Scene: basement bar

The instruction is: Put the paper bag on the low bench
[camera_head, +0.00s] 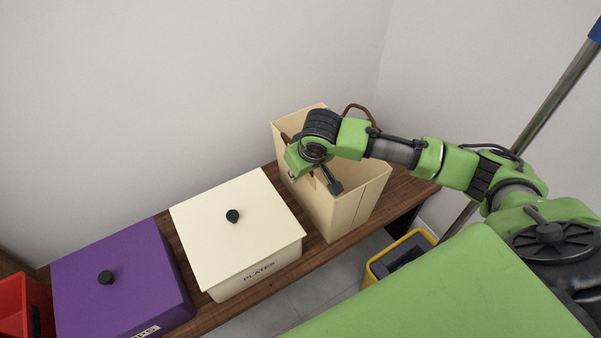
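The tan paper bag (351,207) is upright, with an open top and brown handles. It appears to stand on the wooden low bench (314,252), right of the cream box; its underside is not clearly visible. My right gripper (318,180) is over the bag's open top, its dark fingers pointing down at the near left part of the bag. One finger shows clearly; the other is mostly hidden, so its grip is unclear. One handle loops up behind my wrist; the other is partly hidden by the gripper. My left gripper is not in view.
A cream box labelled PLATES (240,232) stands just left of the bag. A purple lidded box (118,281) and a red bin (22,306) are further left. A yellow bin (403,256) stands on the floor in front. White walls close off the back.

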